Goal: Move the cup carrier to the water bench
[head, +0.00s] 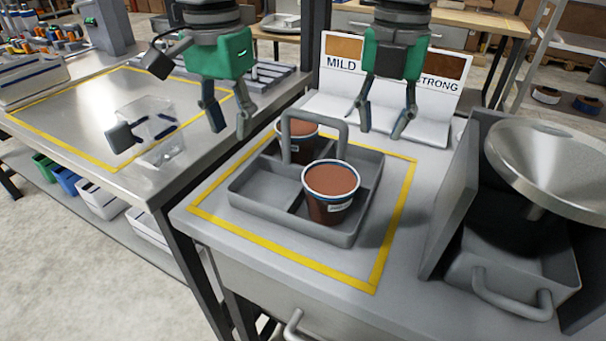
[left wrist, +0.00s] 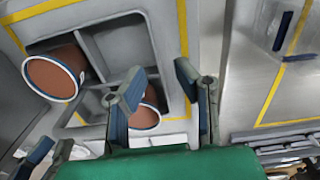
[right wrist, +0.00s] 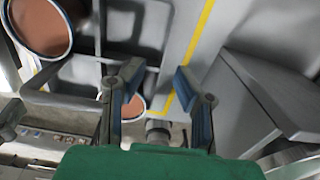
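The grey cup carrier (head: 252,190) stands inside a yellow outline on the grey bench, with an arched handle (head: 315,125). One cup of brown drink (head: 331,190) sits in its front right compartment and another cup (head: 294,148) in a rear compartment; the other compartments look empty. My left gripper (head: 228,128) is open and empty above the carrier's left rear side; the carrier also shows in the left wrist view (left wrist: 115,50). My right gripper (head: 382,130) is open and empty above its right rear side. The steel bench (head: 100,97) on the left also has a yellow outline; I cannot tell whether it is the water bench.
MILD and STRONG signs (head: 385,90) stand behind the carrier. A grey box with a steel bowl (head: 555,165) crowds the right side. A gap separates the benches.

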